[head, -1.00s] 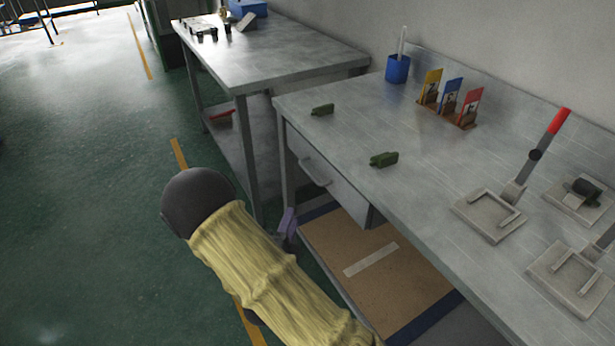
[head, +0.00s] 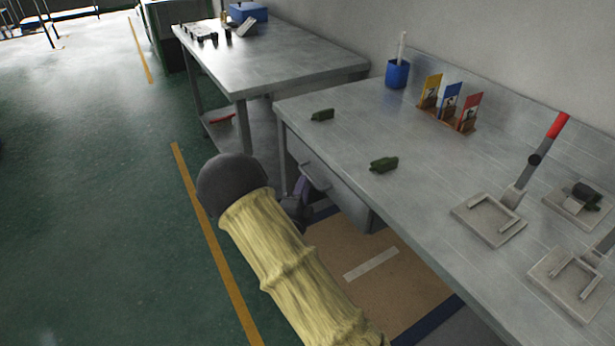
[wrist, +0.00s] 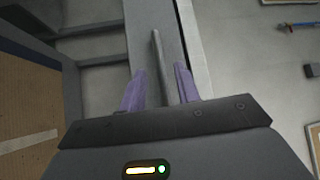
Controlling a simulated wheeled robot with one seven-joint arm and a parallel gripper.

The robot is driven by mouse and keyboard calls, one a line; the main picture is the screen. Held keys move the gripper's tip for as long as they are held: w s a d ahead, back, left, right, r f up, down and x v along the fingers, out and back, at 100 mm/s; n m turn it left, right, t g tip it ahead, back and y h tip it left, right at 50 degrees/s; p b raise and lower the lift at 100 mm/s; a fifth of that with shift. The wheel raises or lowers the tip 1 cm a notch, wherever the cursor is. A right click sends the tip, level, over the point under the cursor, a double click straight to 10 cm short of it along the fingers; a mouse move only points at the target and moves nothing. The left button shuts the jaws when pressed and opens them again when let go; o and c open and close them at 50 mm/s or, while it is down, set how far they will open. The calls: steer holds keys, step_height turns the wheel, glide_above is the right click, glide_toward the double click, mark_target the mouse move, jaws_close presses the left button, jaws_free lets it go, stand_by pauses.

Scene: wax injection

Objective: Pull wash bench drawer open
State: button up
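The drawer (head: 345,194) is a grey box under the near bench top, with a pale bar handle (head: 315,176) on its front. It looks shut. My gripper (head: 301,187) is at the drawer front by the handle, partly hidden behind my yellow-sleeved arm. In the wrist view my gripper (wrist: 160,90) has two purple fingers standing apart, with the handle bar (wrist: 159,65) running between them. A gap shows on both sides of the bar, and I cannot see contact.
The bench top (head: 400,205) holds green pieces (head: 384,165), a blue cup (head: 397,73), coloured cards (head: 450,98) and lever fixtures (head: 490,218). A second table (head: 270,55) stands behind. The green floor (head: 110,220) at left is clear.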

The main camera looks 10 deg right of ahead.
mark_target(308, 175)
steer(key=x, duration=0.5)
steer(key=shift+w, duration=0.1)
steer(key=shift+c, duration=0.2)
jaws_close()
